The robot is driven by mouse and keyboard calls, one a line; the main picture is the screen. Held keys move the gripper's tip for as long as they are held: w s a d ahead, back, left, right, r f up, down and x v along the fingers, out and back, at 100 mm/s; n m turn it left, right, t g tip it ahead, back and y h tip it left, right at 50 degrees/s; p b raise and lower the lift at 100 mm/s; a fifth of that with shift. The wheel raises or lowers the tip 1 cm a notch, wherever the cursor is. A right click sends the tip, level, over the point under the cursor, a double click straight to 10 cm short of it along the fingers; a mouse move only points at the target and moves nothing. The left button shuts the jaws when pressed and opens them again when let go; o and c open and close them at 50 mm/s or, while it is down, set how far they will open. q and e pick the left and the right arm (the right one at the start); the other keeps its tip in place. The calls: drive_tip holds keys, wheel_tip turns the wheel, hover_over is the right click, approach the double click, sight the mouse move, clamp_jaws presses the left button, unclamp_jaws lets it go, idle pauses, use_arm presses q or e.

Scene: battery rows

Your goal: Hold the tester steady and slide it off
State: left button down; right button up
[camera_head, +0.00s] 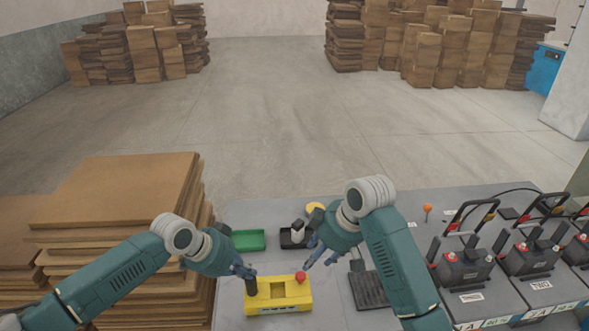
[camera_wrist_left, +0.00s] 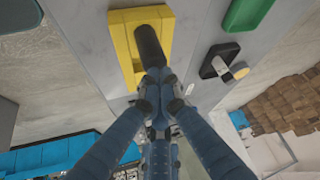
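A yellow box-shaped device (camera_head: 278,296) with a recess in its top and a red knob (camera_head: 302,277) lies near the front of the grey table. A black cylinder (camera_head: 251,286) stands at its left end; in the left wrist view the cylinder (camera_wrist_left: 149,45) lies over the yellow device (camera_wrist_left: 126,56). I cannot tell which piece is the tester. My left gripper (camera_head: 246,272) is at the cylinder's top; its fingertips (camera_wrist_left: 158,76) close around the cylinder's near end. My right gripper (camera_head: 318,262) is above and right of the red knob, with its fingers apart and nothing visible between them.
A green tray (camera_head: 247,241) and a black tray (camera_head: 290,239) lie behind the device. A black ridged pad (camera_head: 368,290) is to its right. Several black batteries (camera_head: 465,268) stand in rows at right. Stacked brown boards (camera_head: 113,201) stand at left, close to my left arm.

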use_arm(q)
drive_tip(key=shift+s+r+p, duration=0.15)
drive_tip(key=shift+s+p, duration=0.05)
drive_tip(key=shift+p, duration=0.4)
drive_tip(key=r+p, duration=0.4)
drive_tip(key=r, duration=0.1)
drive_tip(key=shift+w+r, duration=0.15)
drive_tip(key=shift+w, duration=0.05)
